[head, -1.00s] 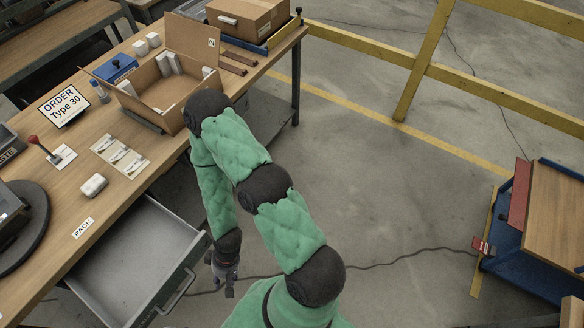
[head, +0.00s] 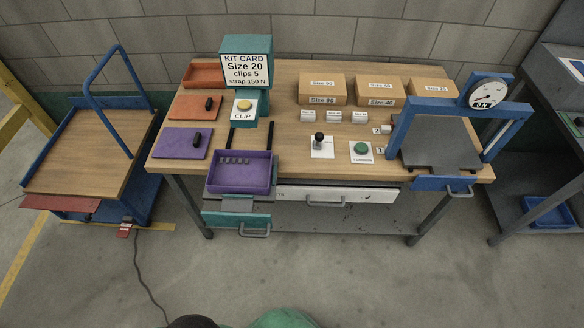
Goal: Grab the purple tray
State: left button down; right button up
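The purple tray (head: 262,184) sits at the front edge of the wooden workbench, left of its middle, below the kit card stand. It is a shallow open box, and several small dark clips lie in a row inside it at the back left. A flat purple panel (head: 172,143) with a black knob lies on the bench to its left. Neither of my grippers shows in the head view. Only a bit of my green and black arm shows at the bottom edge, well short of the bench.
The kit card stand (head: 246,62) with a yellow button rises behind the tray. An orange tray (head: 204,75) and orange panel (head: 187,106) lie left. Cardboard boxes (head: 322,88) and a blue press frame (head: 401,122) stand right. A blue cart (head: 75,160) stands left. Floor in front is clear.

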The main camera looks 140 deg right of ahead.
aim_at(249, 173)
jog(key=z, duration=4.1)
jog(key=i+j+z, duration=0.1)
jog(key=j+z, duration=0.15)
jog(key=j, duration=0.1)
